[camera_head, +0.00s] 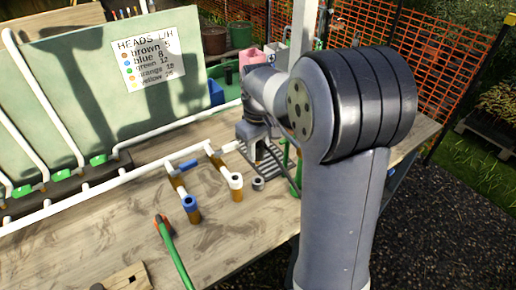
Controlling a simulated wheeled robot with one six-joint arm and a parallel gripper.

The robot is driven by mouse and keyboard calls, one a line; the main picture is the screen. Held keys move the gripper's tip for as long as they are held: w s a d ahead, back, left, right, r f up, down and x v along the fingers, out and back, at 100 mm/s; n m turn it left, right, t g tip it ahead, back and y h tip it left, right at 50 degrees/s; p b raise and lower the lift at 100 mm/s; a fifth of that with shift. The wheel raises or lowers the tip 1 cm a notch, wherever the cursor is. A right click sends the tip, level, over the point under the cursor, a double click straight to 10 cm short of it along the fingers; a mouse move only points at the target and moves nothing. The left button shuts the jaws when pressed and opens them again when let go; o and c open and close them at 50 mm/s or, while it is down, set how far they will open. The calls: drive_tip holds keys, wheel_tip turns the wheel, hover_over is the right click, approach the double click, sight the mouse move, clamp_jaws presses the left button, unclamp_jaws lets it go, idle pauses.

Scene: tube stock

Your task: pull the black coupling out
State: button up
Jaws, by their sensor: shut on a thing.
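My gripper (251,148) points down at the back of the workbench, beside a dark slatted rack (272,165). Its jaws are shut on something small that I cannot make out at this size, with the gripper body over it. I cannot clearly pick out the black coupling. A short dark grey ring-shaped piece (258,184) stands on the bench in front of the rack, apart from the gripper. My arm hides the bench to the right of the rack.
Red-and-green-handled tool (172,250) lies in front. White pipes (125,177) run along the left. A green board (75,85) stands behind. The front middle is mostly clear.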

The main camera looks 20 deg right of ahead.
drive_tip(key=shift+r+p, duration=1.95)
drive_tip(key=shift+r, duration=0.45)
